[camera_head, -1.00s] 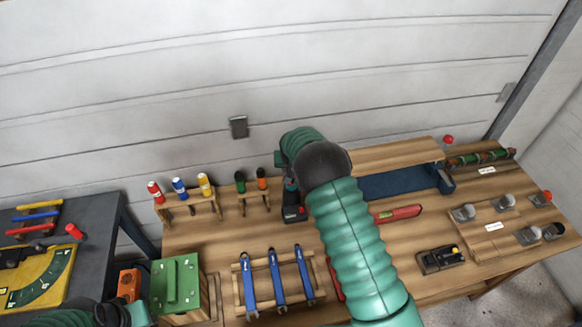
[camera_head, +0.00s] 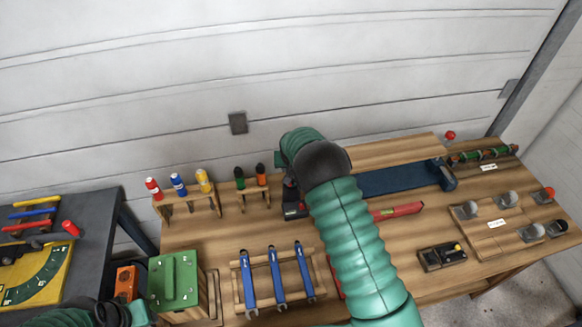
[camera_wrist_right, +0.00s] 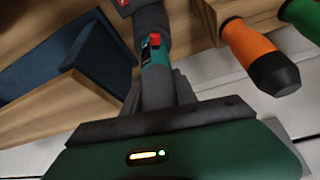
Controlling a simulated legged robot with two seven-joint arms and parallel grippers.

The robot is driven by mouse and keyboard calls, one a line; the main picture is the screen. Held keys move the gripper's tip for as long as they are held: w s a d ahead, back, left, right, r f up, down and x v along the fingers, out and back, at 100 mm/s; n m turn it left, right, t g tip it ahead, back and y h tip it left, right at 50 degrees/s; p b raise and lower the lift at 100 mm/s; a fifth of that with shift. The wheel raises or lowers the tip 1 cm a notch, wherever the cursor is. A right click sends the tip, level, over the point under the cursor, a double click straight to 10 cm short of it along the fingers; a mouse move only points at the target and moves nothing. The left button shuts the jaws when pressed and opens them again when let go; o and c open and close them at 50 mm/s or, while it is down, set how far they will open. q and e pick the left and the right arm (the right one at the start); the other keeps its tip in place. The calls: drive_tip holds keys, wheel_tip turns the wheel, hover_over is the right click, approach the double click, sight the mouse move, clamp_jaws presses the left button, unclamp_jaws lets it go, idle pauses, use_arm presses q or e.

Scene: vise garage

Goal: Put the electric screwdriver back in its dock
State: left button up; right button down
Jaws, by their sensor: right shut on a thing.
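The electric screwdriver (camera_wrist_right: 154,58) shows in the right wrist view with a teal and black body and a red button. My right gripper (camera_wrist_right: 168,92) is shut on it. In the head view my right arm reaches over the bench and covers most of the gripper and tool. A dark block with a red mark (camera_head: 295,211) shows on the bench just left of my forearm; I cannot tell whether it is the tool's foot or the dock. Part of my left arm shows at the bottom left of the head view, its fingers out of sight.
Screwdrivers with green and orange handles (camera_wrist_right: 262,55) stand in a rack close beside the tool. Bottles (camera_head: 178,185) stand further left. Blue wrenches (camera_head: 277,277) lie on a wooden rack in front. A blue tray-like piece (camera_head: 400,180) and a red level (camera_head: 398,211) lie to the right.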

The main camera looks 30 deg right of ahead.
drive_tip(key=shift+f, duration=0.35)
idle(0.3)
drive_tip(key=c, duration=0.9)
unclamp_jaws()
drive_tip(key=shift+o, duration=0.2)
drive_tip(key=shift+o, duration=1.4)
drive_tip(key=shift+r+p, duration=1.8)
drive_tip(key=shift+r, duration=1.75)
